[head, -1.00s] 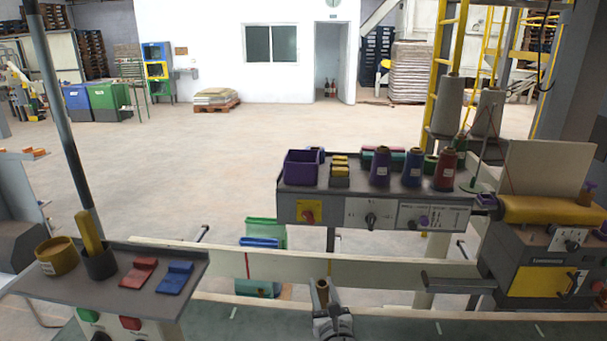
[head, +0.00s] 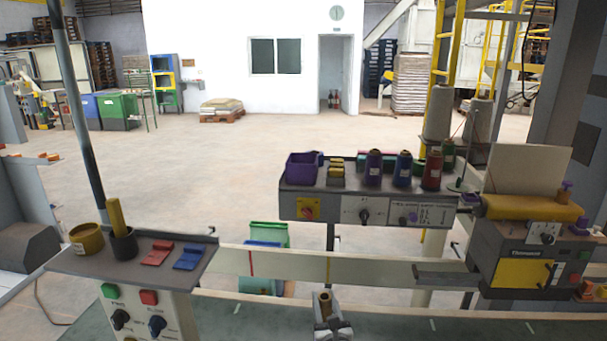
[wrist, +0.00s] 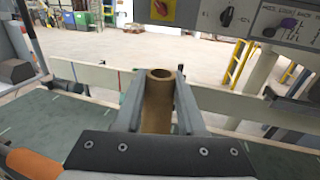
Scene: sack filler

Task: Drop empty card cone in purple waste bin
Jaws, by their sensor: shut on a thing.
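My gripper (head: 325,314) is shut on a brown, hollow card cone (head: 325,301), at the bottom middle of the head view. In the wrist view the cone (wrist: 158,104) stands upright between the two grey fingers (wrist: 157,118), its open top facing up and no thread on it. A purple open-topped bin (head: 303,168) sits at the left end of the grey shelf, beyond and above my gripper. My gripper is well apart from it. The inside of the bin is mostly hidden, and the bin does not show in the wrist view.
The grey shelf (head: 330,208) also holds yellow-topped blocks (head: 336,172) and several thread cones (head: 402,170). A pale rail (head: 350,269) runs below it. A sewing machine (head: 525,250) stands at right, a control console (head: 140,262) at left. Green (head: 268,232) and blue bins stand behind the rail.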

